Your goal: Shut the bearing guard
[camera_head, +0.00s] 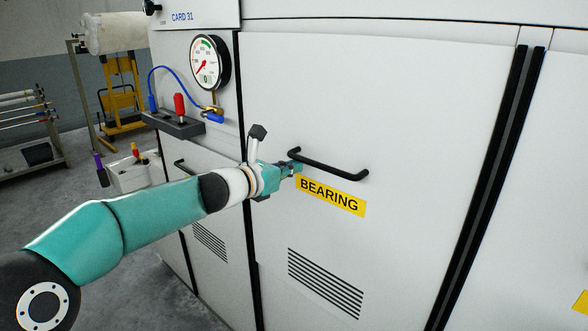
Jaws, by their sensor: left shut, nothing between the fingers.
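The bearing guard (400,110) is a large white panel with a black bar handle (330,167), a yellow BEARING label (331,196) and dark vent slots low down. Dark strips run along its left and right sides; I cannot tell for sure whether it stands slightly ajar. My left gripper (297,168) is shut and empty, at the left end of the handle and just above the label. I cannot tell whether its fingertips touch the handle or the panel. My right gripper is not in view.
A pressure gauge (209,62) with a blue hose and a ledge with a red-handled lever (180,107) are left of the guard. A neighbouring panel has its own handle. A yellow stand (122,90) and a rod rack (25,130) stand behind. Grey floor lies left.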

